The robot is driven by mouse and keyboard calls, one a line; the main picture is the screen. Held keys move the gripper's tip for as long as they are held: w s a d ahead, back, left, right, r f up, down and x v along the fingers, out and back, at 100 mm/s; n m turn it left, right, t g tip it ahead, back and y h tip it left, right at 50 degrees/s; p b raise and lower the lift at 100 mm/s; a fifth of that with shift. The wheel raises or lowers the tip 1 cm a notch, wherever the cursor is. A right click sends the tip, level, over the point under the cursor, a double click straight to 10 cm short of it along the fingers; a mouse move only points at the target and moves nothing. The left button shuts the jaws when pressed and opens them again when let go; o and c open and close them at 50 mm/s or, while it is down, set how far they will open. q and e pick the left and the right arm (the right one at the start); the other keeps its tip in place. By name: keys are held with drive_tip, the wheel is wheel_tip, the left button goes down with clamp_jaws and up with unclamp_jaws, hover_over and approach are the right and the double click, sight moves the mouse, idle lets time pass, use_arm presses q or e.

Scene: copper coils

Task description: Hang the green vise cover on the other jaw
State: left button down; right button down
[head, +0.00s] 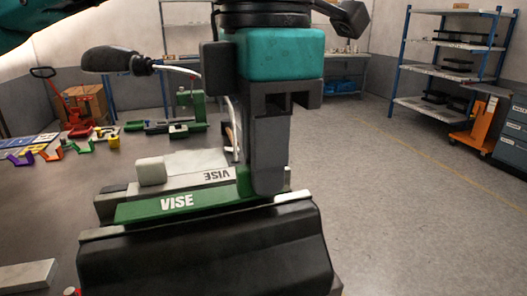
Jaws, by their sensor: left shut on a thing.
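The green vise cover (178,203), lettered VISE in white, lies lengthwise just behind the large black front jaw (200,258) of the vise. My left gripper (268,188) comes down from above at the cover's right end and is shut on it. Its fingers hide that end of the cover. I cannot tell whether the cover rests on the jaw or hangs slightly above it. Behind it is a pale grey piece (190,178) with VISE lettered upside down, with a light block (152,171) at its left. My right gripper is not in view.
Several small coloured brackets (50,153) and a green tool (190,105) are on the dark bench (60,200) at the left. A light grey block (28,275) lies at the front left. Shelving (455,60) stands far right, across open floor.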

use_arm(q)
drive_tip(key=shift+f+b, duration=0.45)
drive_tip(key=shift+f, duration=0.2)
idle(1.3)
drive_tip(key=c, duration=1)
unclamp_jaws()
drive_tip(key=shift+c, duration=0.2)
